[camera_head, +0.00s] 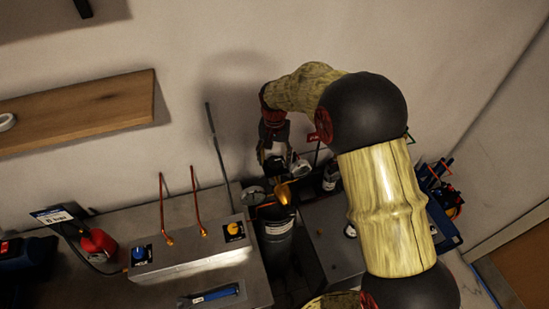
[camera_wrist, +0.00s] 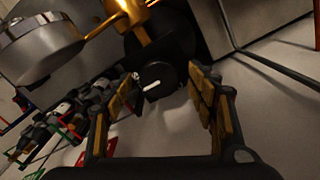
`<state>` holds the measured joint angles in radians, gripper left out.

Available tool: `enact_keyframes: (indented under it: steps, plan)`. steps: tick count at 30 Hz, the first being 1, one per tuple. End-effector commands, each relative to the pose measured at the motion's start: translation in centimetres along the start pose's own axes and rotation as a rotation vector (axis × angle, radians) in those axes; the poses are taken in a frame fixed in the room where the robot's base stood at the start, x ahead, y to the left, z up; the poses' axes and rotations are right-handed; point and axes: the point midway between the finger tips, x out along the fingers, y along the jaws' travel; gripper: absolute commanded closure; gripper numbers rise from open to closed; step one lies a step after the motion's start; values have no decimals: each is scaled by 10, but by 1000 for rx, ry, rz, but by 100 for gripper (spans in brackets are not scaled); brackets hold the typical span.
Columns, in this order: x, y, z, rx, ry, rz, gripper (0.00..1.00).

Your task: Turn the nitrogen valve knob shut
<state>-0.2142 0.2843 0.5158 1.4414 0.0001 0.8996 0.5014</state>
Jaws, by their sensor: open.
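A black round knob (camera_wrist: 158,77) with a white pointer mark shows in the wrist view, on a brass fitting (camera_wrist: 128,12) next to a round silver gauge (camera_wrist: 40,48). No label on it is readable. My gripper (camera_wrist: 166,88) is open, with one finger at the left of the knob and one at the right. I see gaps beside the knob and no clear contact. In the head view my gripper (camera_head: 274,150) is above the brass part (camera_head: 283,192) on a dark cylinder (camera_head: 276,240); the knob is not discernible there.
A metal box (camera_head: 190,262) with a blue knob (camera_head: 140,254), a yellow knob (camera_head: 234,230) and copper pipes stands on the bench at left. A wooden shelf (camera_head: 80,112) is on the wall. Coloured-handled tools (camera_head: 442,188) are at right.

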Motion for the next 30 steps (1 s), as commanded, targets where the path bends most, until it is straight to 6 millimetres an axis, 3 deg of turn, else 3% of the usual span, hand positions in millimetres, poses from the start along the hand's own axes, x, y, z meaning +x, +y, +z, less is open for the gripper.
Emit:
enact_keyframes:
  steps: [8, 21, 30]
  plan:
    - [-7, 0, 0, 0, 2, -1, 43]
    - [-88, -1, -1, 0, 3, -1, 43]
    - [-118, 0, 0, 0, 0, 0, 43]
